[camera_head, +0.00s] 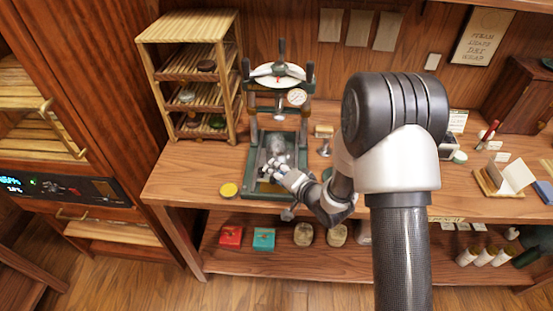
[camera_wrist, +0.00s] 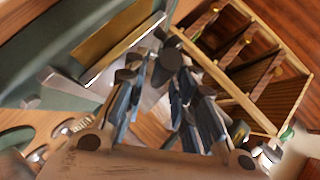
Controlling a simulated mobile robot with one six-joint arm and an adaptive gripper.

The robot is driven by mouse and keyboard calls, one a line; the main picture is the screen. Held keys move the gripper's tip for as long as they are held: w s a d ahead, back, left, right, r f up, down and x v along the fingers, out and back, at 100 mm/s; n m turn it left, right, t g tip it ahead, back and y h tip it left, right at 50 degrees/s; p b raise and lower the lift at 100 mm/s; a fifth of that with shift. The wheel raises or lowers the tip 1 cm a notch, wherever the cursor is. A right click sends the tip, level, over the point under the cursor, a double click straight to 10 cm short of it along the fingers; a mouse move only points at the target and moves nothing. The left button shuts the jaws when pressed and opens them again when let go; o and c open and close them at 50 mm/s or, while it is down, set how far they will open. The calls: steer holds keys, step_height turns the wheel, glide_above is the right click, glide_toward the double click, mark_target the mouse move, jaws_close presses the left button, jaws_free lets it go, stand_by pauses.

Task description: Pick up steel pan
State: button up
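My gripper (camera_head: 271,172) reaches down over the bed of a green press (camera_head: 256,160) on the wooden counter. In the wrist view my gripper (camera_wrist: 163,75) has its two blue-grey fingers apart, with a pale metallic surface (camera_wrist: 153,103) showing between and beyond them. A grey, shiny metal piece (camera_head: 279,143) stands in the press just behind the fingers; I cannot tell whether it is the steel pan. The fingers hide much of the press bed, and no grip on anything is visible.
A slatted wooden rack (camera_head: 190,85) with dark round cakes stands at the left; it also shows in the wrist view (camera_wrist: 262,75). A small stand (camera_head: 323,140) is right of the press. Boxes and jars fill the lower shelf.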

jaws_close()
steer(key=shift+r, duration=0.1)
stand_by(0.5)
